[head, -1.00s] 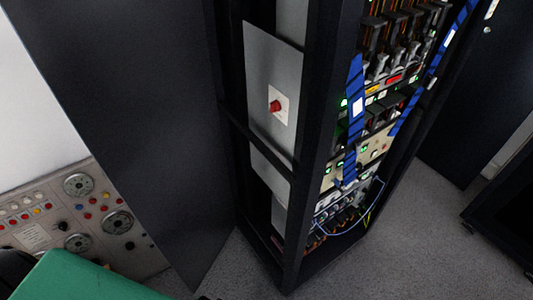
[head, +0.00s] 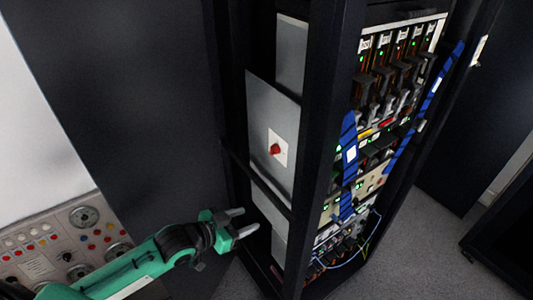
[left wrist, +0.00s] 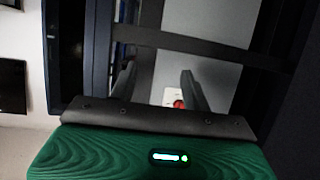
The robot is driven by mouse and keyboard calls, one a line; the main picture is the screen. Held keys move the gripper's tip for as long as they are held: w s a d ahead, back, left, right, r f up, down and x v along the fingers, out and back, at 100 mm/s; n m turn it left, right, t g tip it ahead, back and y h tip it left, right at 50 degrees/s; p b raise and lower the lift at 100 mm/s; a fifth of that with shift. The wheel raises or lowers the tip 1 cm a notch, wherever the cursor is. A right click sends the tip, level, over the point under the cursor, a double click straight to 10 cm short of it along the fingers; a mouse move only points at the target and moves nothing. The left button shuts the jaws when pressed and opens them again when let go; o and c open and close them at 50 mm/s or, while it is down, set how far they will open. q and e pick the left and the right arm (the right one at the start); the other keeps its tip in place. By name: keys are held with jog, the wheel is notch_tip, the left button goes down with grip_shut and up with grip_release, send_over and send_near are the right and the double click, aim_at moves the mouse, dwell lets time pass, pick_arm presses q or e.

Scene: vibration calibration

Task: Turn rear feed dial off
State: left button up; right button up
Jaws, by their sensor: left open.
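The rear feed dial is a red knob (head: 275,149) on a small white plate, fixed to a grey panel (head: 257,110) in the side of the dark cabinet. In the left wrist view the red dial (left wrist: 179,103) shows between the fingers, partly hidden by the right one. My left gripper (head: 246,222) is open and empty, below and left of the dial and apart from it. Its fingers point right toward the cabinet's side opening. My right gripper is in neither view.
A dark cabinet door (head: 130,110) stands open on the left. A control panel with gauges and buttons (head: 50,240) is at the lower left. A crossbar (head: 262,183) runs below the dial. The cabinet front holds wired modules (head: 395,80) and blue straps.

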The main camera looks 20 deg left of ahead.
aim_at(274, 150)
pick_arm(q)
jog(key=w+a+r+m+t+h, duration=0.1)
jog(key=w+a+r+t+h, duration=0.25)
jog(key=w+a+r, duration=0.5)
jog(key=s+d+r+p+x, duration=0.1)
jog(key=p+x, duration=0.4)
jog(key=x, duration=0.7)
jog(key=shift+d+g, duration=0.45)
jog(key=shift+d, duration=0.4)
jog(key=shift+c, duration=0.2)
jog(key=c, duration=0.9)
